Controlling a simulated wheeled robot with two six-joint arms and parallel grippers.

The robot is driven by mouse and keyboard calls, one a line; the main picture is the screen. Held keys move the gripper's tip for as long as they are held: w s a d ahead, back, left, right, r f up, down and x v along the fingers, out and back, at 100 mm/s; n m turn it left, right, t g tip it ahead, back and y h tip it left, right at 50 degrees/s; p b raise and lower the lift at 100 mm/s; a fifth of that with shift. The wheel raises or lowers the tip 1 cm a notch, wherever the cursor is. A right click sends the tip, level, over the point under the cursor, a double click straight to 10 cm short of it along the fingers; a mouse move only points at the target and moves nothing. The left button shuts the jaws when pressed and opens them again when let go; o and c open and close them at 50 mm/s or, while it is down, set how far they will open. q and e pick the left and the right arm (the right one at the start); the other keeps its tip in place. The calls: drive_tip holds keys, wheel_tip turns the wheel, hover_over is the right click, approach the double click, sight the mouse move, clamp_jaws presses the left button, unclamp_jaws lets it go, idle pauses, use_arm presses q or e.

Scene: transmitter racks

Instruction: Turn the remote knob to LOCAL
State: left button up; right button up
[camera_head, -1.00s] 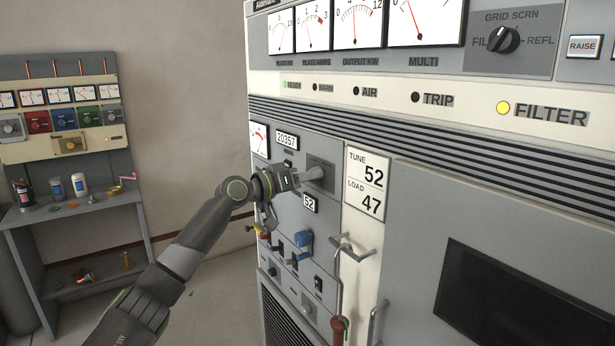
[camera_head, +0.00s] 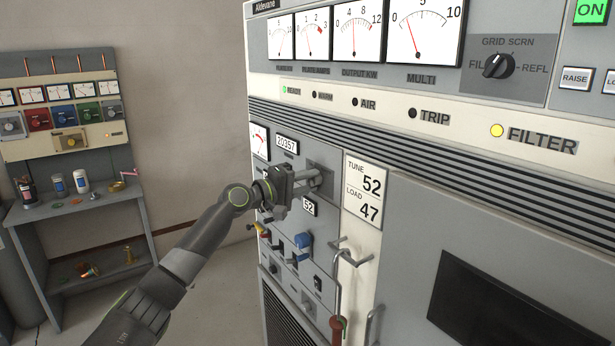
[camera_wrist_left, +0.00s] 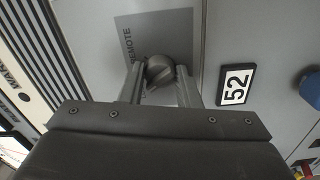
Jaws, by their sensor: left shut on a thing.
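The remote knob (camera_wrist_left: 159,71) is a dark round knob on a grey plate in the left wrist view. The word REMOTE is printed on the plate beside it, and no LOCAL lettering is readable. My left gripper (camera_wrist_left: 158,72) is shut on the knob, with one finger on each side. In the head view my left gripper (camera_head: 318,180) reaches the knob's dark plate (camera_head: 322,165) on the cabinet front, and the fingers hide most of the knob. My right gripper is not in view.
A "52" counter (camera_head: 309,207) sits just below the gripper. A blue handle (camera_head: 303,240) and a metal lever (camera_head: 340,275) stick out lower down. A TUNE/LOAD card (camera_head: 364,190) is to the right. A bench rack (camera_head: 75,203) stands at the far left.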

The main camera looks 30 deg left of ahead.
use_arm(q)
drive_tip(key=shift+n+p, duration=0.6)
drive_tip(key=shift+n, duration=0.5)
drive_tip(key=o, duration=1)
drive_tip(key=shift+c, duration=0.2)
drive_tip(key=b+v, duration=1.7)
drive_tip(key=b, duration=1.1)
drive_tip(key=shift+s, duration=0.2)
